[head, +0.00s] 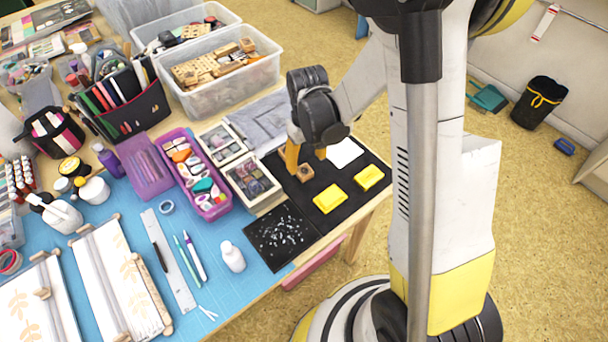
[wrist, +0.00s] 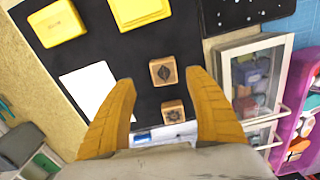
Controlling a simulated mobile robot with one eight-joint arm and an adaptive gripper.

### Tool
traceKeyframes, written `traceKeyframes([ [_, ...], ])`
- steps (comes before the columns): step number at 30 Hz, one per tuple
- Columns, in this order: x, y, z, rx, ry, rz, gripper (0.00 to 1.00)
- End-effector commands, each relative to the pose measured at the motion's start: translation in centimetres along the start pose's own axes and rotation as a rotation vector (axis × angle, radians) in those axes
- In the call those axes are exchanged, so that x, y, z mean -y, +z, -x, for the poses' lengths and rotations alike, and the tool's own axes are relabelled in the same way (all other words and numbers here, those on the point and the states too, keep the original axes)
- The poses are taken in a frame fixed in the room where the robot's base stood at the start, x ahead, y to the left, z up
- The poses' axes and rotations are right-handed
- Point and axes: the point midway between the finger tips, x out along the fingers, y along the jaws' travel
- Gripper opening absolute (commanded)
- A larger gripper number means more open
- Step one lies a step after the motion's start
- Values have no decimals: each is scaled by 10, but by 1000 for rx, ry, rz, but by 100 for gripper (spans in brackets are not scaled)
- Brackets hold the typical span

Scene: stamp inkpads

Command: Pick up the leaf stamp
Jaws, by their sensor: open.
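The leaf stamp (wrist: 163,71) is a small wooden block with a dark leaf mark on top, lying on the black mat (wrist: 190,28). A second wooden stamp (wrist: 173,111) with a round, flower-like mark lies beside it, nearer my palm in the wrist view. My gripper (wrist: 162,78) is open and empty, its yellow fingers pointing down. In the wrist view the fingertips appear on either side of the leaf stamp, without visible contact. In the head view my gripper (head: 306,160) is over the mat, with one wooden stamp (head: 305,173) showing; the other is hidden.
Two yellow pads (head: 330,199) (head: 369,178) and a white sheet (head: 346,152) lie on the mat. Glass-topped boxes (head: 251,181) and a purple tray (head: 208,204) stand to the left. A speckled black sheet (head: 280,236) lies in front. The table edge is close on the right.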

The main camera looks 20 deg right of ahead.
Motion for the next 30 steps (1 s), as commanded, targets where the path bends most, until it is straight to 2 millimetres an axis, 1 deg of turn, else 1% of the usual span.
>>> traceKeyframes([
  [6,8,-1,-34,0,0,0,63],
  [9,7,-1,-47,0,0,-1,63],
  [11,7,-1,-49,0,0,-1,63],
  [16,7,-1,-47,0,0,0,63],
  [17,7,-1,-47,0,0,0,61],
  [18,7,-1,-47,0,0,0,49],
  [20,7,-1,-47,0,0,0,31],
  [21,7,-1,-47,0,0,0,18],
  [22,7,-1,-47,0,0,0,13],
  [30,7,-1,-47,0,0,0,13],
])
